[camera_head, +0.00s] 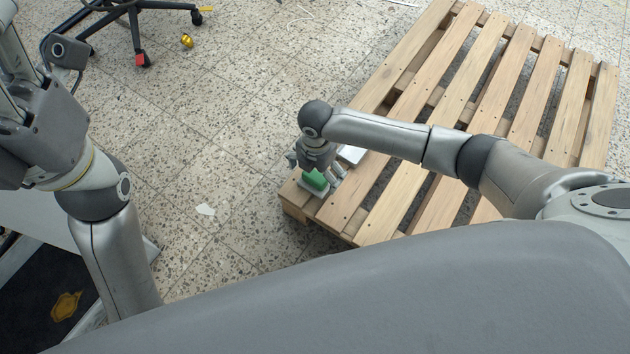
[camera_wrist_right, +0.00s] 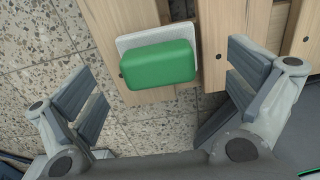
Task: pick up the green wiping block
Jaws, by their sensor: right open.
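The green wiping block (camera_head: 315,180) lies at the near left corner of the wooden pallet, with a pale grey plate-like layer under it. In the right wrist view the block (camera_wrist_right: 158,64) shows between the two fingers, slightly ahead of them. My right gripper (camera_head: 317,186) is open around the block's area, one finger on each side; in the wrist view (camera_wrist_right: 165,95) both fingers stand clear of the block. My left arm shows at the left edge; its fingertips are not clearly seen.
The wooden pallet (camera_head: 400,139) fills the right side, with gaps between its slats. A white flat object (camera_head: 352,154) lies beside the block. A chair base (camera_head: 135,22) stands at the top left, a small gold item (camera_head: 187,41) near it. The tiled floor between is mostly clear.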

